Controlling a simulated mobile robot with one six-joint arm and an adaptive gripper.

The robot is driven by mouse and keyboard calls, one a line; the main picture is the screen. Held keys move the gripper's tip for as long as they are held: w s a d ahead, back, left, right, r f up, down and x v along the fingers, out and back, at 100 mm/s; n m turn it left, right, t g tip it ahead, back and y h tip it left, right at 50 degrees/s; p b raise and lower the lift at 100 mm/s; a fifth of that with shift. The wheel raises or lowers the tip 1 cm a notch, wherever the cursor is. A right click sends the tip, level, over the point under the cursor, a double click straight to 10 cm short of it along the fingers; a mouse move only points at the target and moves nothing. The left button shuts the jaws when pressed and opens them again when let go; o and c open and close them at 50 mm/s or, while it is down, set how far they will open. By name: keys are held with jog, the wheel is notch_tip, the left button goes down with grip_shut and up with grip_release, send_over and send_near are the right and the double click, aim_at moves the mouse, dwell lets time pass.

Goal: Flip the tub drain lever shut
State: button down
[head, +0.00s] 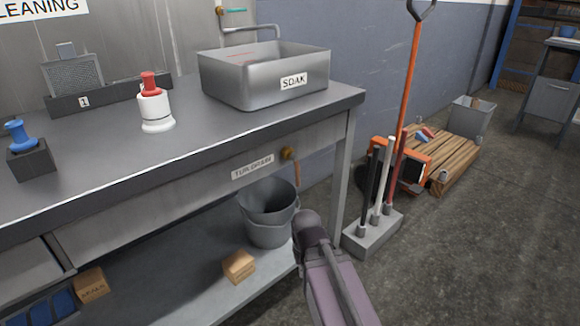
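The tub drain lever (297,171) is a small orange-brown handle that points down from a brass valve (288,153) under the bench's front edge, near its right end. A white label (252,167) reading TUB DRAIN is fixed to the bench front, left of the valve. The grey metal tub (243,86) marked SOAK stands on the bench above; its inside floor is only partly seen. My purple-grey arm rises from the bottom of the picture, and its dark rounded end shows below and slightly right of the lever, apart from it in the picture. No gripper fingers can be made out.
A grey bucket (267,215) stands on the lower shelf under the valve. A cardboard box (239,266) is beside it. The bench leg (343,180) and a rack of long-handled tools (373,236) are at the right. Open floor (480,260) lies further right.

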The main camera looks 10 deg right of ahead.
notch_tip(320, 180, up, 6)
jog(key=p, duration=0.5)
jog(key=shift+r, duration=0.25)
jog(key=shift+a, duration=0.1)
